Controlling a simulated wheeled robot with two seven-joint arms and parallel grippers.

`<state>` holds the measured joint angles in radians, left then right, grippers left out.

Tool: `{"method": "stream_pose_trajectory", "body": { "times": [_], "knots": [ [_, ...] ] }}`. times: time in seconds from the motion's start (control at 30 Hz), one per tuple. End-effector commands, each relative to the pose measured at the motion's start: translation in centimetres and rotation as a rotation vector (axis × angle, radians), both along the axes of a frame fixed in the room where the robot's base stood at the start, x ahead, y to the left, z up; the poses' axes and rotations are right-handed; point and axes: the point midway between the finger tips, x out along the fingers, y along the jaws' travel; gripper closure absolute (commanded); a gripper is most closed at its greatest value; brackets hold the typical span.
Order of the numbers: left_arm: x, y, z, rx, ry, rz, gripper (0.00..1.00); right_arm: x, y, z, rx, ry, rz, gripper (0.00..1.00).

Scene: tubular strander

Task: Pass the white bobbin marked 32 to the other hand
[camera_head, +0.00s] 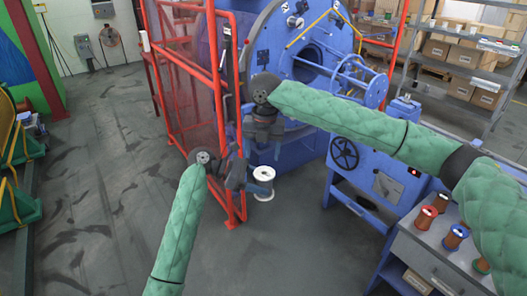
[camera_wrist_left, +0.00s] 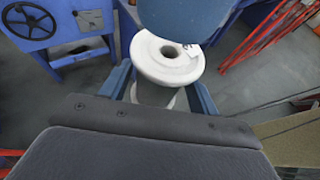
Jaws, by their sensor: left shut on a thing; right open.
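The white bobbin (camera_head: 264,174) is in my left gripper (camera_head: 259,188), held in the air in front of the blue machine. In the left wrist view the bobbin (camera_wrist_left: 150,62) sits between the two blue fingers (camera_wrist_left: 161,92), its flange and centre hole facing the camera. A small tag shows on its flange, but I cannot read the number. My right gripper (camera_head: 263,147) is open and points down just above the bobbin. A blue-grey shape covers the flange's far edge in the wrist view; it looks like part of my right gripper. Whether it touches the bobbin I cannot tell.
A red guard frame (camera_head: 228,130) stands just left of and behind the grippers. The blue strander (camera_head: 285,50) is behind, with a handwheel cabinet (camera_head: 345,152) to the right. A grey table (camera_head: 425,255) with several coloured bobbins is at lower right. The floor below is clear.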

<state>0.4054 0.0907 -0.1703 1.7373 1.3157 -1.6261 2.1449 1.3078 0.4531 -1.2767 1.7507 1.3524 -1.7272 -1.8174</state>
Motion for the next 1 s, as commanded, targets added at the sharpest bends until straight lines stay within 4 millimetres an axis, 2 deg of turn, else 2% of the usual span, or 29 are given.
{"method": "stream_pose_trajectory", "body": {
  "times": [0.17,0.37,1.0],
  "knots": [
    [0.0,0.0,0.1,-0.001,-0.001,0.000,0.86,-1.0,-0.3,0.5,-0.044,0.024,0.069,0.33],
    [0.0,0.0,0.1,-0.001,-0.001,0.000,0.86,-1.1,-0.3,-0.7,-0.051,0.030,0.080,0.33],
    [0.0,0.0,0.1,-0.001,-0.001,0.000,0.86,-1.1,-0.3,-10.0,-0.050,0.029,0.077,0.33]
  ]
}}
